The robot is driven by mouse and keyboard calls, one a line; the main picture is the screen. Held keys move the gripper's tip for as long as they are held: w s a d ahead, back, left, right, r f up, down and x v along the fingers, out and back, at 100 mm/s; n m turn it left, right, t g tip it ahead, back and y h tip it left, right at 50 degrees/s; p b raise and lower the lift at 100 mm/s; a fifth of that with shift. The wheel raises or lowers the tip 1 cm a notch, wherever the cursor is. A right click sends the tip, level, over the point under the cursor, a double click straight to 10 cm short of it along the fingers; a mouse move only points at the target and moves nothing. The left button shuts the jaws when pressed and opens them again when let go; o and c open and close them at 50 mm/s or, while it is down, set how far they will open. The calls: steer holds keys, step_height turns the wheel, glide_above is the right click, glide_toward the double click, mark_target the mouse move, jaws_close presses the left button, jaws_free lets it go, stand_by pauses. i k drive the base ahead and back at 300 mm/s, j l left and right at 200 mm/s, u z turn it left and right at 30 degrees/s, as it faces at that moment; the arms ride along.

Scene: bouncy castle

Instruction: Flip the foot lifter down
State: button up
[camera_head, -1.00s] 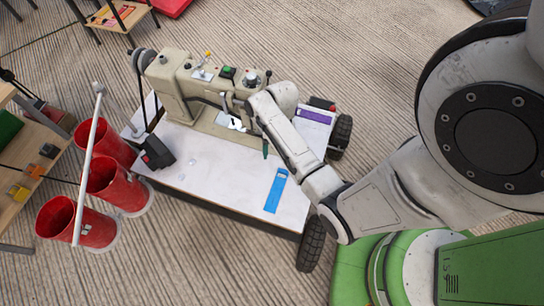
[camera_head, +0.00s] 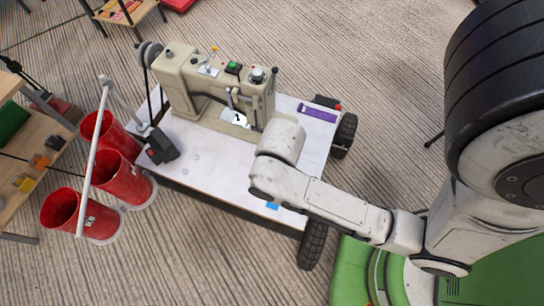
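The beige sewing machine (camera_head: 190,88) stands on a white wheeled table (camera_head: 205,158). Its needle area (camera_head: 240,118), with a metal plate at the base, shows just beyond the end of my arm. The foot lifter is too small to make out there. My arm reaches in from the right, and its last visible links lie over the table's front right part, in front of the machine's head. My gripper is hidden behind or beneath these links, so its state does not show.
A purple item (camera_head: 318,113) lies at the table's right edge, and a blue item (camera_head: 272,205) is mostly covered by my arm. A black and red device (camera_head: 161,146) stands at the left. Several red buckets (camera_head: 122,178) stand beside the table. Black wheels (camera_head: 312,243) flank its right side.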

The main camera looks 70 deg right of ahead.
mark_target(274, 70)
steer(key=j+z, duration=0.15)
steer(key=z, duration=1.1)
